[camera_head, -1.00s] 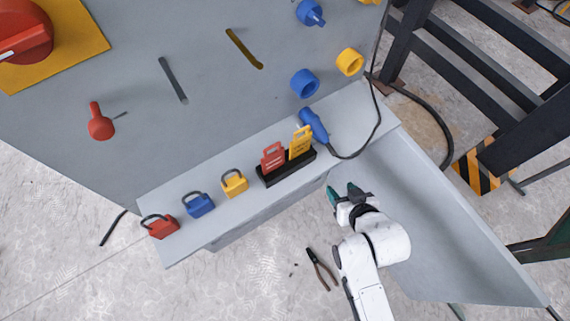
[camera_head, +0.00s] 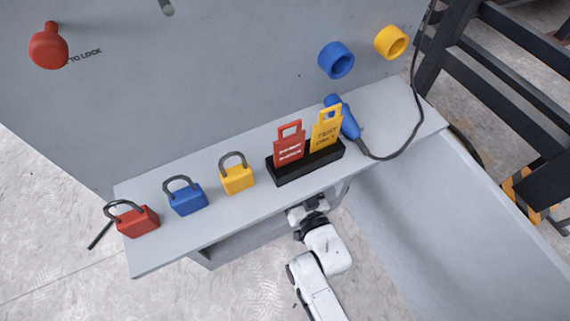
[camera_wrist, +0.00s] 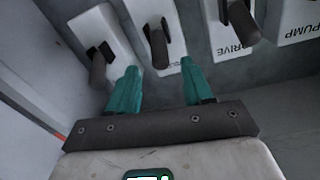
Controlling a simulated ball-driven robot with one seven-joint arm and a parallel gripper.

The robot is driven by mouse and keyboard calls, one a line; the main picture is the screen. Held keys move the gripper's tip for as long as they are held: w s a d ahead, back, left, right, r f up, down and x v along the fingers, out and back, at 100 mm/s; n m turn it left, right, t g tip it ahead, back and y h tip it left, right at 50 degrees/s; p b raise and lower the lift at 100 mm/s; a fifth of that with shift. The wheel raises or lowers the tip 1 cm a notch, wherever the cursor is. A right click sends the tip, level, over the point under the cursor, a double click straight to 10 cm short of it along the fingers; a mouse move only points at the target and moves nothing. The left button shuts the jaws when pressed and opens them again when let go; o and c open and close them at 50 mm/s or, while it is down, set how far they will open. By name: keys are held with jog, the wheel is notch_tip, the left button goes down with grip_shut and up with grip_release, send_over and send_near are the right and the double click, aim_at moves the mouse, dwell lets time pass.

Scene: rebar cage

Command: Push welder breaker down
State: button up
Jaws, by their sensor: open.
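In the wrist view a row of white breaker plates with dark lever handles fills the top. One plate reads DRIVE (camera_wrist: 231,42) and the far right one reads PUMP (camera_wrist: 296,22). The second plate from the left (camera_wrist: 172,22) has a label mostly hidden, and no label is readable on the leftmost plate (camera_wrist: 101,27), so I cannot tell which is the welder breaker. My gripper (camera_wrist: 159,68) is open and empty. Its teal fingers sit below the second handle (camera_wrist: 158,46), one on each side; contact is unclear. In the head view the fingers are hidden under the shelf.
The grey shelf (camera_head: 225,207) overhangs my gripper. It bears a red padlock (camera_head: 137,221), a blue padlock (camera_head: 187,200), a yellow padlock (camera_head: 237,179), a black tag holder (camera_head: 290,172) with red and yellow tags, and a blue corded tool (camera_head: 348,120). A sloping grey panel (camera_head: 450,220) lies to the right.

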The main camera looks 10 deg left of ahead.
jog(key=x, duration=0.6)
jog(key=shift+b, duration=0.35)
jog(key=shift+s, duration=0.1)
grip_shut()
